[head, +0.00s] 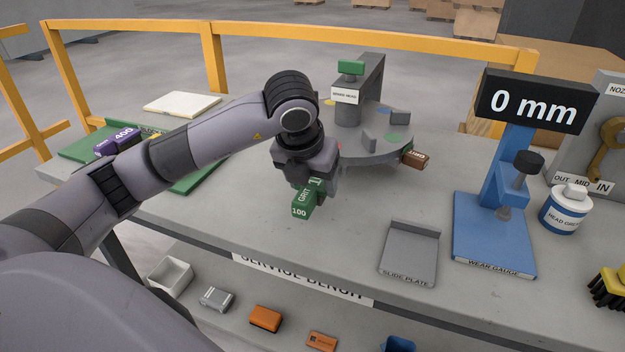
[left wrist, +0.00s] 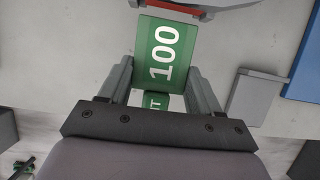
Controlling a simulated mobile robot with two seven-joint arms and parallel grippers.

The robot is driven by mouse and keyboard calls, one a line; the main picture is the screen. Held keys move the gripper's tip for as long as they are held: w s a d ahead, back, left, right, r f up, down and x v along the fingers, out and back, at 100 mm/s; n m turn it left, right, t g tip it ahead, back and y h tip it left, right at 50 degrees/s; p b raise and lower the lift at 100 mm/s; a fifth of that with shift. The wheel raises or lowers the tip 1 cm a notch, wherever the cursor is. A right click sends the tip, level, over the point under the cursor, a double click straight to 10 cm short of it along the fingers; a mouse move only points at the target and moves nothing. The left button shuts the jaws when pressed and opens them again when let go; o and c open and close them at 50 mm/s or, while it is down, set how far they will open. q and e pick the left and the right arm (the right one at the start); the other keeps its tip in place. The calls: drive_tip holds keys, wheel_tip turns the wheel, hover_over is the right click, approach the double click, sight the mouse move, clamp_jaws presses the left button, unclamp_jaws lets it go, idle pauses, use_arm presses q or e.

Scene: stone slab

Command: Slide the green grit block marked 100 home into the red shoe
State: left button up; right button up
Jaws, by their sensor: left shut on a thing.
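The green grit block marked 100 (head: 301,208) is held between the fingers of my left gripper (head: 312,188) over the bench top. In the left wrist view the block (left wrist: 166,52) lies between the two fingers of the gripper (left wrist: 164,78), with its white 100 showing. A red strip (left wrist: 178,6), apparently the red shoe, shows at the top edge of that view, just beyond the block's far end. Whether the two touch I cannot tell. In the head view my gripper hides most of this red part. My right gripper is in neither view.
A grey turntable (head: 380,148) with upright fins stands behind my gripper, with a brown block (head: 414,158) at its rim. The slide plate (head: 410,258) and blue wear gauge (head: 492,235) stand to the right. A purple 400 block (head: 113,142) is at left.

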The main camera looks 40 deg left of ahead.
use_arm(q)
drive_tip(key=shift+w+a, duration=0.25)
drive_tip(key=shift+w, duration=0.9)
drive_tip(key=shift+w+a, duration=0.25)
drive_tip(key=shift+w, duration=0.85)
idle(0.7)
drive_tip(key=shift+w+r, duration=0.15)
idle(0.3)
drive_tip(key=o, duration=1.3)
drive_tip(key=shift+o, duration=0.2)
drive_tip(key=shift+a, duration=0.2)
